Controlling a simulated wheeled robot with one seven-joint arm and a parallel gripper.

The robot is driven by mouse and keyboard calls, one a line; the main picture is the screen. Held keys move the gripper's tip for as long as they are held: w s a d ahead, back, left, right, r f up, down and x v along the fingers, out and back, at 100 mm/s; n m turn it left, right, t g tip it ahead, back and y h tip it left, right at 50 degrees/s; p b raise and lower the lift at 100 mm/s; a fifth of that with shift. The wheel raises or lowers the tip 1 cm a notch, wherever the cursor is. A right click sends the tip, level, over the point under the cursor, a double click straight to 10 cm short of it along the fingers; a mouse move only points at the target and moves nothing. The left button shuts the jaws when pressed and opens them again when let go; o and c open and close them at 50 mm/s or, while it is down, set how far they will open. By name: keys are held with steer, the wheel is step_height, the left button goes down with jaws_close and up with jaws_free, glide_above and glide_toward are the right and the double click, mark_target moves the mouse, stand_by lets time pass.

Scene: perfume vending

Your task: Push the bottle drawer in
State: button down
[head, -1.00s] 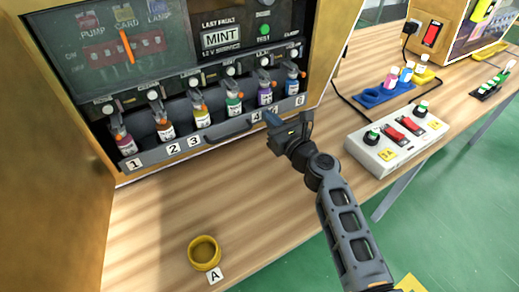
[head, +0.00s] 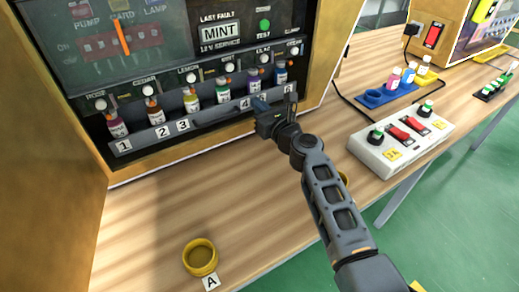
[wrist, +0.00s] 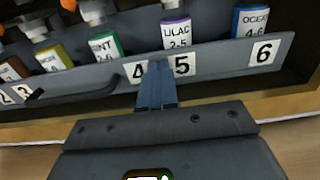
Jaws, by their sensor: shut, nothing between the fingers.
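The bottle drawer (head: 143,139) is a grey tray in the lower part of the cabinet, with number labels 1 to 6 and a dark bar handle on its front. A row of small labelled bottles (head: 222,90) stands upright in it, beneath the nozzles. My gripper (head: 259,105) is shut and empty at the drawer front, right of the handle. In the wrist view the closed blue fingertips (wrist: 156,72) meet the drawer front (wrist: 221,64) between labels 4 and 5. They appear to touch it. The drawer still stands slightly forward of the bottles' shaded recess.
A yellow ring (head: 200,257) by label A lies on the wooden table. A white switch box (head: 400,138) and a blue tray (head: 375,97) with small bottles are at right. The cabinet's side panel (head: 50,150) stands at left. The table front is mostly clear.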

steer(key=shift+w+a, duration=0.3)
steer(key=shift+w, duration=0.1)
steer(key=shift+s+d, duration=0.2)
steer(key=shift+s, duration=0.05)
steer(key=shift+p+v, duration=3.05)
steer(key=shift+v, duration=2.7)
